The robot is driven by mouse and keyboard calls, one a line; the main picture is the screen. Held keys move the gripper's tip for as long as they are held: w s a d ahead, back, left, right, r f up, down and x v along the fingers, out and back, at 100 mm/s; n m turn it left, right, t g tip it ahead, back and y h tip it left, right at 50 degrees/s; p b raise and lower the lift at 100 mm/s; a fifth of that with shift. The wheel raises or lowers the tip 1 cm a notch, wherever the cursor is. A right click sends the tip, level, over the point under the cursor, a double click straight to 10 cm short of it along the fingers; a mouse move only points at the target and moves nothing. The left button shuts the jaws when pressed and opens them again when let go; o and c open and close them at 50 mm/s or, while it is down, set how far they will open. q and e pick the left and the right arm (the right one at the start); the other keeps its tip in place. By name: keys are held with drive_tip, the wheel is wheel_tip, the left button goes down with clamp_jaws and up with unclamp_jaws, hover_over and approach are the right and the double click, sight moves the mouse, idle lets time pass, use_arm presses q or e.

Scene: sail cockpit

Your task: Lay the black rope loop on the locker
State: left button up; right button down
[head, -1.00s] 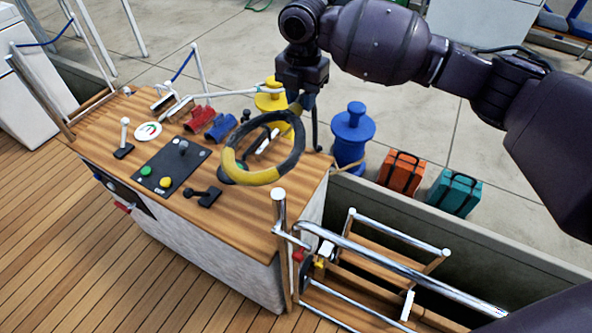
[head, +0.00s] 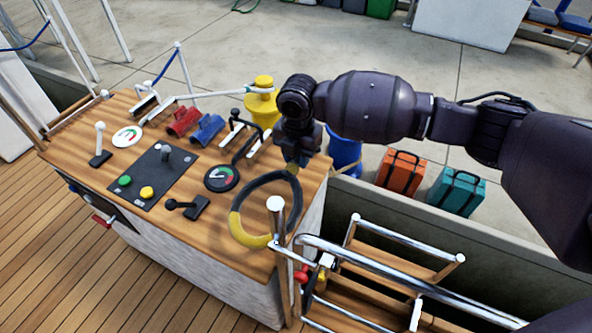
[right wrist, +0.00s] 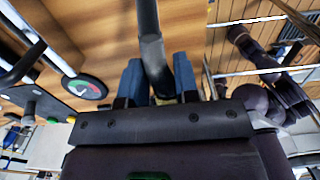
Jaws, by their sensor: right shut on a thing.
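The black rope loop (head: 242,193) is a thick ring with a yellow stretch on its near side. My right gripper (head: 296,160) is shut on its far side. The loop is over the right end of the wood-topped locker (head: 213,226); I cannot tell whether its near side touches the wood. A white-capped post partly covers the loop's near right. In the right wrist view the rope (right wrist: 152,48) runs between my right gripper's blue fingers (right wrist: 158,82). My left gripper is not in view.
On the locker top are a round gauge (head: 221,178), a black lever (head: 190,205), a black button panel (head: 152,180), and red (head: 184,121) and blue (head: 207,129) fittings. Chrome rails (head: 390,272) stand at the right.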

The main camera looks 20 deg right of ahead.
wheel_tip(320, 180, down, 5)
drive_tip(key=shift+s+r+b, duration=0.1)
drive_tip(key=shift+b, duration=0.7)
drive_tip(key=shift+f, duration=0.4)
drive_tip(key=shift+r, duration=0.15)
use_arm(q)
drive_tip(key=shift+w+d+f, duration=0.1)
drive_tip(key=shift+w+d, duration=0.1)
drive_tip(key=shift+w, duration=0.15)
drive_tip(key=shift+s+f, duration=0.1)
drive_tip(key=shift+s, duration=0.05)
use_arm(e)
drive_tip(key=c, duration=0.9)
unclamp_jaws()
drive_tip(key=shift+o, duration=0.2)
